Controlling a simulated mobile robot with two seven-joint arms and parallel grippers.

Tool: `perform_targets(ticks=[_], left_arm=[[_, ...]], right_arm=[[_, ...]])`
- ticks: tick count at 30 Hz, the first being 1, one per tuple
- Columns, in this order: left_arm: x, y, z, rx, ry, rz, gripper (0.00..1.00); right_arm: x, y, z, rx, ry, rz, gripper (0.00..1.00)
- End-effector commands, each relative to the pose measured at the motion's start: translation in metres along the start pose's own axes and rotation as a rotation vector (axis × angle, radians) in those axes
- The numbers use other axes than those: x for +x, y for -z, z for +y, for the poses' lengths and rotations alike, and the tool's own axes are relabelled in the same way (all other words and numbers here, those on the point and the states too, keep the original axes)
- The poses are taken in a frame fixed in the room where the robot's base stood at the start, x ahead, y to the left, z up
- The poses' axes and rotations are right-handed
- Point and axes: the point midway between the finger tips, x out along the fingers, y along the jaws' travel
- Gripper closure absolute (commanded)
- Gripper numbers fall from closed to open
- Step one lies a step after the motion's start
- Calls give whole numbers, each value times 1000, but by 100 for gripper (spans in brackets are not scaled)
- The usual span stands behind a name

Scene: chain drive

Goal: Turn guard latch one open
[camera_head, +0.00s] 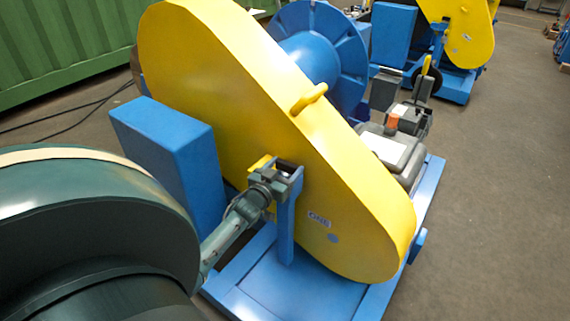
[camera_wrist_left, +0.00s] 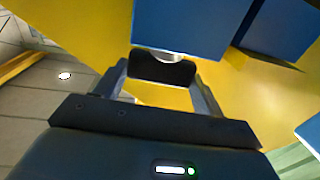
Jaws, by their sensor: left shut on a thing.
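The large yellow chain guard (camera_head: 225,85) stands tilted across the blue base frame. A blue post (camera_head: 285,225) rises at its near side, and the latch sits at the top of this post. My left gripper (camera_head: 282,178) is at the post top, its fingers around the latch. In the left wrist view, the fingers (camera_wrist_left: 163,82) are shut on a dark latch piece (camera_wrist_left: 160,68) just below a blue block. The gripper hides most of the latch in the head view, so its exact turn is hard to tell. My right gripper is not in view.
A blue box (camera_head: 170,145) stands left of the guard, close to my left arm. A yellow handle (camera_head: 309,98) sits on the guard's top edge. A blue drum (camera_head: 318,50) and a grey motor unit (camera_head: 390,150) are behind.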

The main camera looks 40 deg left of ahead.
Motion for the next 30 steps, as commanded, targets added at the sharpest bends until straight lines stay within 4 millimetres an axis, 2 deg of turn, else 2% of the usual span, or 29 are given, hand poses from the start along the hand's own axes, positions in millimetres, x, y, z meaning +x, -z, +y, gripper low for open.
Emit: perform_targets(ticks=[6,17,18,25,30], left_arm=[[2,4,-2,3,-98,6,54],[1,4,-2,0,-111,7,54],[1,4,-2,0,-111,7,29],[1,2,-2,0,-110,3,11],[0,1,-2,-1,-109,2,9]], right_arm=[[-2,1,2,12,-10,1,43],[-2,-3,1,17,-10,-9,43],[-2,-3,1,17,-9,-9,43],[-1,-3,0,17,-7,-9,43],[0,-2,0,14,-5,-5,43]])
